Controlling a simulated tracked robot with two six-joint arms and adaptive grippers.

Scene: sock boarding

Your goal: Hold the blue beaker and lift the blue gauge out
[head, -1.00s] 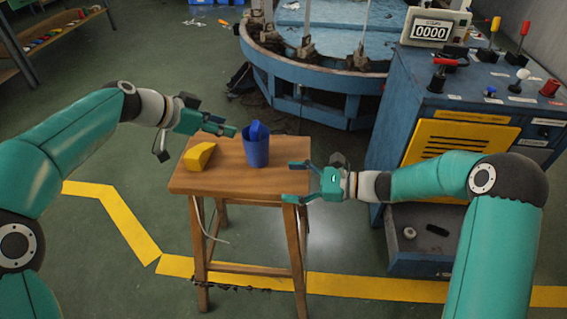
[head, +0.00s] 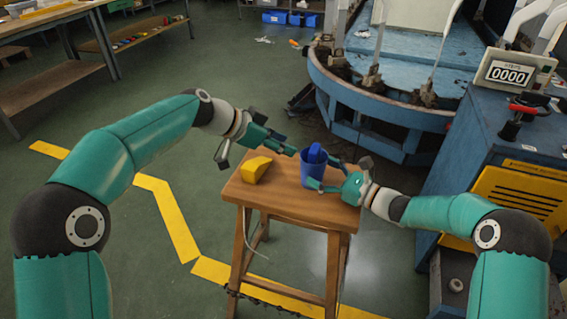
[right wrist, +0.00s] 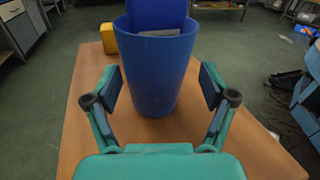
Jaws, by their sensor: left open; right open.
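The blue beaker (head: 312,176) stands upright on the wooden stool. The darker blue gauge (head: 316,153) sits in it with its top above the rim. The right wrist view shows the beaker (right wrist: 158,75) close up, with the gauge (right wrist: 158,15) in its mouth. My right gripper (head: 325,174) is open at the beaker's right side. Its fingers (right wrist: 160,88) lie on either side of the beaker, with a visible gap on both sides. My left gripper (head: 288,144) is open and empty, just left of the gauge's top. The gauge's lower part is hidden inside the beaker.
A yellow block (head: 256,170) lies on the stool top (head: 285,199), left of the beaker. A blue console (head: 455,150) stands to the right, and a round blue machine (head: 370,115) behind. The stool's front area is clear.

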